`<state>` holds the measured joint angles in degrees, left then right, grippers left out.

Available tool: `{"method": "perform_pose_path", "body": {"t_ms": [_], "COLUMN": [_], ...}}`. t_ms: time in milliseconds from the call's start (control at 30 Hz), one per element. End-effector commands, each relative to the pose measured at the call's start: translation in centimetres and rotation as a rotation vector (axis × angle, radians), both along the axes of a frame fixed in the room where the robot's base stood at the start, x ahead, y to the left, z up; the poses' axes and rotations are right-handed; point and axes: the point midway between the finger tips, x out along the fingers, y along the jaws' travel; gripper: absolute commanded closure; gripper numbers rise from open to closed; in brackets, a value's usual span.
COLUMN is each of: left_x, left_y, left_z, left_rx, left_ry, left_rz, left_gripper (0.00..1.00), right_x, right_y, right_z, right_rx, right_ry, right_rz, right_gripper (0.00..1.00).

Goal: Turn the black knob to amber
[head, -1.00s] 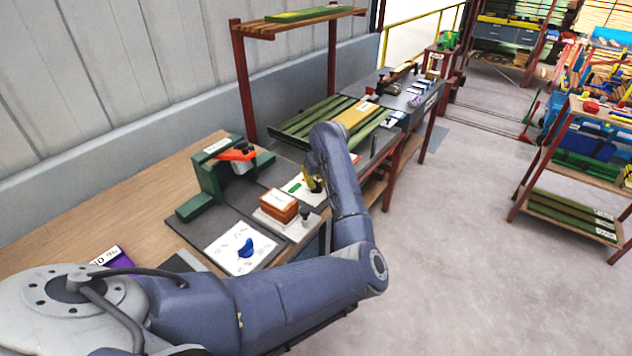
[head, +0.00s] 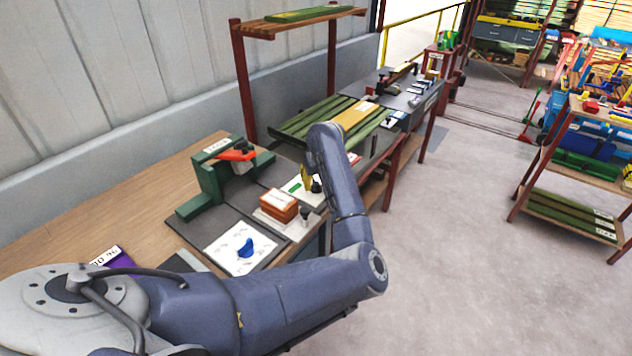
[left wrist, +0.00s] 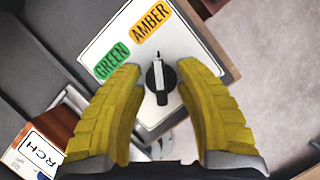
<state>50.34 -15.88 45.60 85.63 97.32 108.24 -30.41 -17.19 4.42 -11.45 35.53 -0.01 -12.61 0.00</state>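The black knob (left wrist: 158,82) sits on a white panel (left wrist: 112,40) with a green GREEN label (left wrist: 112,60) and an orange AMBER label (left wrist: 150,22). Its white pointer mark points up in the left wrist view, towards the AMBER side. My left gripper (left wrist: 159,72) is open, with its yellow fingers on either side of the knob and visible gaps between. In the head view the knob (head: 316,187) shows beside a yellow finger of my left gripper (head: 307,177), partly hidden by my arm. My right gripper is not in view.
A brown block (head: 279,204) on a white base stands close by. A panel with a blue knob (head: 246,248) lies nearer, and a green fixture with an orange lever (head: 236,155) stands behind. Green slats (head: 318,118) lie farther along the bench.

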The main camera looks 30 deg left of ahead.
Motion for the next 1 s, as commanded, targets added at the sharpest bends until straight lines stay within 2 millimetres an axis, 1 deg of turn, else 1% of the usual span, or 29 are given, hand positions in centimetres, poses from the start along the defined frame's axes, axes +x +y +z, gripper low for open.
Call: {"method": "perform_pose_path", "body": {"t_ms": [133, 233, 367, 467, 800, 1000], "left_x": [0.0, 0.0, -0.1, -0.4, -1.9, -2.5], "left_y": [0.0, 0.0, -0.3, -0.7, -2.5, -3.2], "left_z": [0.1, 0.2, 1.0, 2.2, 7.7, 9.9], "left_rx": [0.001, 0.0, 0.0, -0.001, 0.0, -0.001], "left_ry": [-0.001, -0.002, -0.004, -0.005, -0.004, -0.002], "left_rz": [0.0, 0.001, 0.0, 0.0, 0.0, 0.0], "left_gripper": [0.66, 0.66, 0.66, 0.66, 0.66, 0.66], "right_x": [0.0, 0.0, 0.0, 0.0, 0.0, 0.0], "right_y": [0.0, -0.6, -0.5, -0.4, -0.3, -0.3], "right_z": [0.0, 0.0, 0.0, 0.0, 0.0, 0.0], "right_rx": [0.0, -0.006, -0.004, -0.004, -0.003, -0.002], "right_ry": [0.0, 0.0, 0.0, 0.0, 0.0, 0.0], "right_rz": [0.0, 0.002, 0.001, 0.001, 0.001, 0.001], "right_gripper": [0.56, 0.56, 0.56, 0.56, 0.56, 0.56]}}
